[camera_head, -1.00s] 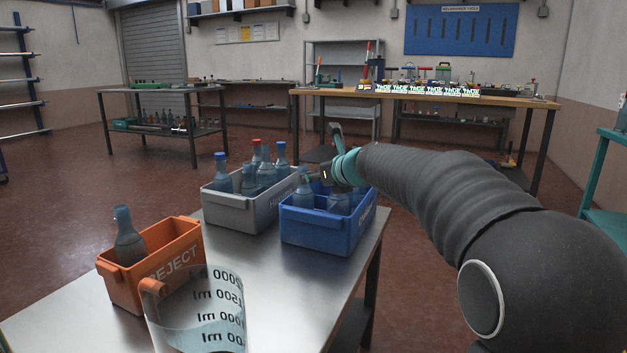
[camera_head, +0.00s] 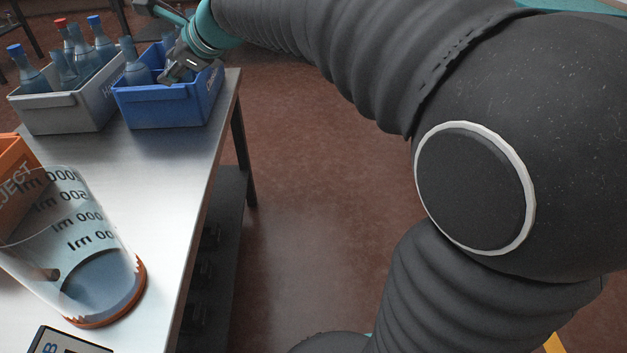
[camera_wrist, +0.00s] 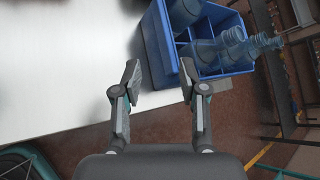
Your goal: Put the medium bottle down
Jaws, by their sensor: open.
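My gripper (camera_head: 182,70) is at the right part of the blue crate (camera_head: 165,108), close above its rim. In the wrist view my gripper (camera_wrist: 160,74) has its two fingers apart with no bottle between them. A corner of the blue crate (camera_wrist: 157,47) shows between and beyond the fingers. Clear bluish bottles stand in the crate; one bottle (camera_head: 136,68) is left of my gripper, and another bottle (camera_wrist: 205,52) leans in the picture beside the right finger. I cannot tell which of them is the medium bottle.
A grey crate (camera_head: 68,115) with several capped bottles stands left of the blue one. A clear measuring jug (camera_head: 75,235) and an orange reject crate (camera_head: 14,160) are nearer on the metal table (camera_head: 165,190). The tabletop between jug and blue crate is bare.

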